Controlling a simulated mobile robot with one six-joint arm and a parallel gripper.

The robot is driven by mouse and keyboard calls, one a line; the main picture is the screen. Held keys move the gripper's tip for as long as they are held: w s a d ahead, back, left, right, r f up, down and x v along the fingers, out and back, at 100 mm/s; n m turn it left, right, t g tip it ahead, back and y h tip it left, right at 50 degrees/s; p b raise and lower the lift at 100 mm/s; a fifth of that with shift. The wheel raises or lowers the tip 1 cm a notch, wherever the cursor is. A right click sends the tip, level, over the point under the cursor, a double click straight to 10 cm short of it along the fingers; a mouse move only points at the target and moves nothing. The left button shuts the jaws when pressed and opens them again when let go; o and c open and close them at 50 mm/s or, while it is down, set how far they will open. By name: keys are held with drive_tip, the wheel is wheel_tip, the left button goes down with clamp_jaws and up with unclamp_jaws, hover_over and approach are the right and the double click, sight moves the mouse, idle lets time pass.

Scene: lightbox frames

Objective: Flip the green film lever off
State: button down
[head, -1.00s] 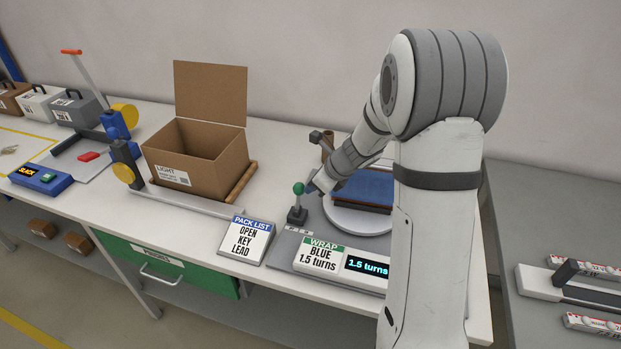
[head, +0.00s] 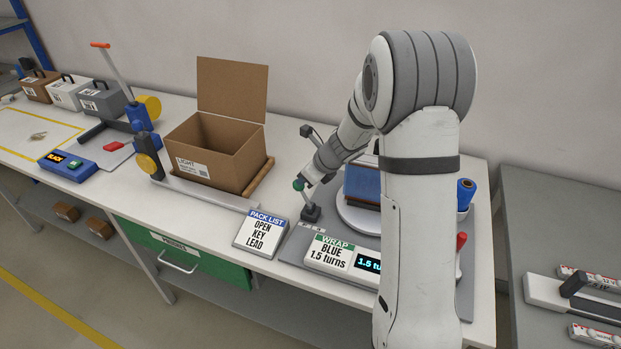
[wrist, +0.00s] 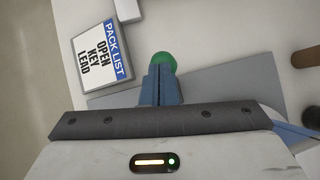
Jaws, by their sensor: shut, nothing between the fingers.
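The green-knobbed lever (head: 298,185) stands on a small dark base (head: 311,213) at the left of the wrapping station, its stem tilted to the left. My gripper (head: 306,182) is shut and empty, its fingertips at the right side of the knob, touching or very close. In the wrist view the green knob (wrist: 163,60) shows just beyond the tips of my shut blue-grey fingers (wrist: 161,78); the stem is hidden there.
The pack list sign (head: 262,231) and the wrap sign with its display (head: 329,253) stand in front of the lever. The turntable (head: 352,215) holds a blue-wrapped item (head: 362,182) to the right. An open cardboard box (head: 215,150) stands to the left.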

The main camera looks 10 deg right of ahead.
idle(0.4)
drive_tip(key=w+a+r+p+v, duration=0.1)
drive_tip(key=a+v, duration=0.1)
drive_tip(key=v, duration=1)
drive_tip(key=shift+r+p, duration=0.3)
drive_tip(key=shift+r, duration=0.4)
drive_tip(key=shift+s+a, duration=0.1)
drive_tip(key=shift+s, duration=0.1)
